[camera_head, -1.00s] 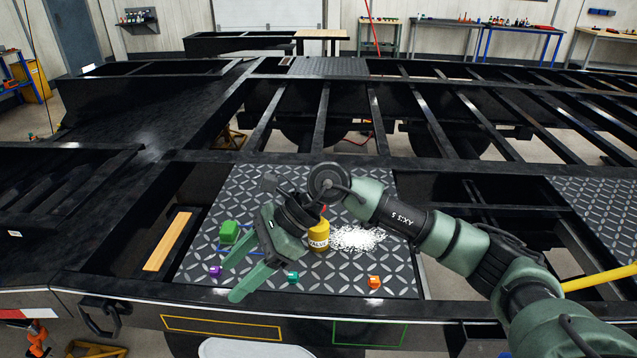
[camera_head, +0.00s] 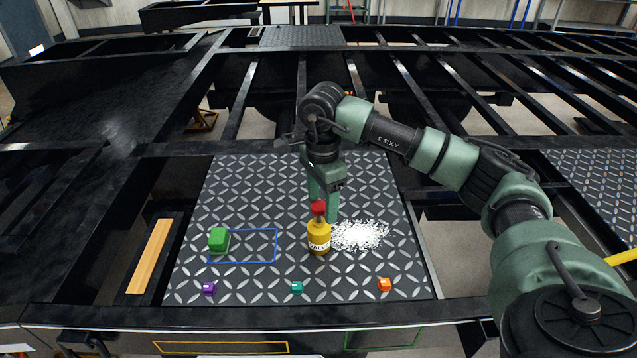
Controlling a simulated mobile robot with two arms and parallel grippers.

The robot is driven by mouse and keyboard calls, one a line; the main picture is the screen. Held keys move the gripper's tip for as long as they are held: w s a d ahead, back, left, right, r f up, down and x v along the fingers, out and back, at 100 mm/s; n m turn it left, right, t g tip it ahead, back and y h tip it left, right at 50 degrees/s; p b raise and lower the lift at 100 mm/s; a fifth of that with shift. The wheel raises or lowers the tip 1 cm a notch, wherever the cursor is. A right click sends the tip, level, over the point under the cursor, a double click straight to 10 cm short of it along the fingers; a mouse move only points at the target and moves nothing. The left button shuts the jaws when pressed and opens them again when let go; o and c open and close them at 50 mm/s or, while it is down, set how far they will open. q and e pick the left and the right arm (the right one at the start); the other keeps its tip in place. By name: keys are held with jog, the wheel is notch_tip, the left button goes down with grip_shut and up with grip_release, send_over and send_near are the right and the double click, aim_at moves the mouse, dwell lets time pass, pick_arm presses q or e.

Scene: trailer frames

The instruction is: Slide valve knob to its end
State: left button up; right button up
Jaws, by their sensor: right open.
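The valve (camera_head: 319,240) is a yellow bottle-like body with a "VALVE" label, upright on the dark diamond-plate panel (camera_head: 350,285). Its red knob (camera_head: 318,208) sits on top. My right gripper (camera_head: 324,208) points down at the valve, its green fingers just behind and around the knob's height. It is open, with one finger to the right of the knob and the other partly hidden behind it. I cannot tell whether a finger touches the knob. My left gripper is out of view.
A white granular patch (camera_head: 360,235) lies right of the valve. A green block (camera_head: 218,239) stands at the left by a blue outlined rectangle (camera_head: 277,240). A wooden strip (camera_head: 150,257) lies left of the panel.

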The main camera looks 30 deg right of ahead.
aim_at(320, 205)
jog(key=f, duration=0.1)
jog(key=w+f, duration=0.1)
jog(key=shift+f, duration=0.3)
jog(key=shift+f+p, duration=0.3)
jog(key=shift+f, duration=0.15)
jog(key=shift+s, duration=0.1)
jog(key=shift+c, duration=0.3)
grip_shut()
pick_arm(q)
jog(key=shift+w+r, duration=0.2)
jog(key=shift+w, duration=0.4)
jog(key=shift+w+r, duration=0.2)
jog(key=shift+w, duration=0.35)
